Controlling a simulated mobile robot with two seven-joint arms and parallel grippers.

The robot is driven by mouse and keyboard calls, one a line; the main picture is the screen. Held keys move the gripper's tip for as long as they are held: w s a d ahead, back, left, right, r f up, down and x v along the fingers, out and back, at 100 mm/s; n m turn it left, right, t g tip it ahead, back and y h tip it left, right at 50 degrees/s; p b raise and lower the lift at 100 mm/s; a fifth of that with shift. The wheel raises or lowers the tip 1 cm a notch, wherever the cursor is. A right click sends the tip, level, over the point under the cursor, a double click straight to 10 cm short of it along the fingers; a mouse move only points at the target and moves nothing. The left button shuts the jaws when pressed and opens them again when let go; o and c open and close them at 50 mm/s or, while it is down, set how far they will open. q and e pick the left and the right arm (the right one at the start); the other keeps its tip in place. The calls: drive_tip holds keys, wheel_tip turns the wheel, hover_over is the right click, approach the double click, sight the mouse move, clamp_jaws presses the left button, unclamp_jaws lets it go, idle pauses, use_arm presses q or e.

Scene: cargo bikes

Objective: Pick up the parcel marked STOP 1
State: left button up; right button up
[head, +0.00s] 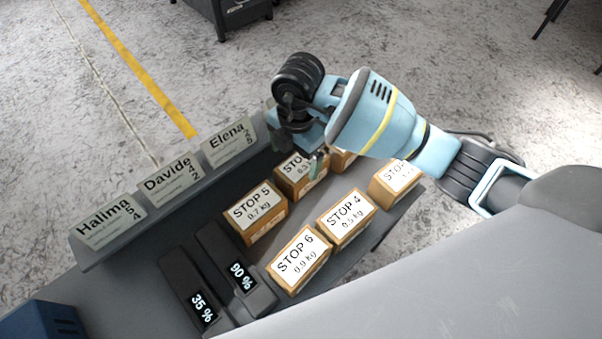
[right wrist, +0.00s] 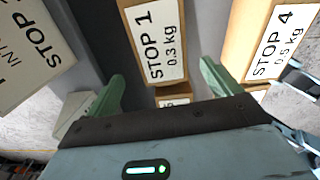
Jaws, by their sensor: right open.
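The parcel marked STOP 1 (right wrist: 160,42), a brown box with a white label reading 0.3 kg, lies between and beyond the fingertips in the right wrist view. In the head view it appears to be the partly covered box (head: 290,182) behind STOP 5, its label cut off by my gripper. My right gripper (head: 312,160) is over this box, with one green finger showing. In the right wrist view my right gripper (right wrist: 162,85) has its two green fingers wide apart with nothing held. I cannot tell whether they touch the box. My left gripper is out of view.
STOP 5 (head: 255,212), STOP 4 (head: 346,215) and STOP 6 (head: 299,260) stand close by in the grey cargo bed. Another parcel (head: 394,182) is at the right. Name cards (head: 168,183) line the left edge. Two dark display units (head: 237,268) sit in front.

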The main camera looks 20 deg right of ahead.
sight(301, 163)
drive_tip(key=shift+w+d+r+m+h, duration=0.3)
drive_tip(key=shift+w+d+h, duration=0.15)
drive_tip(key=shift+d, duration=0.2)
drive_tip(key=shift+f+b, duration=0.4)
drive_tip(key=shift+f, duration=0.95)
drive_tip(key=shift+s+f, duration=0.1)
drive_tip(key=shift+f, duration=0.25)
drive_tip(key=f+b, duration=0.1)
drive_tip(key=f, duration=0.3)
drive_tip(key=shift+s+d+f+b, duration=0.1)
drive_tip(key=shift+s+f+b, duration=0.15)
drive_tip(key=shift+b, duration=0.1)
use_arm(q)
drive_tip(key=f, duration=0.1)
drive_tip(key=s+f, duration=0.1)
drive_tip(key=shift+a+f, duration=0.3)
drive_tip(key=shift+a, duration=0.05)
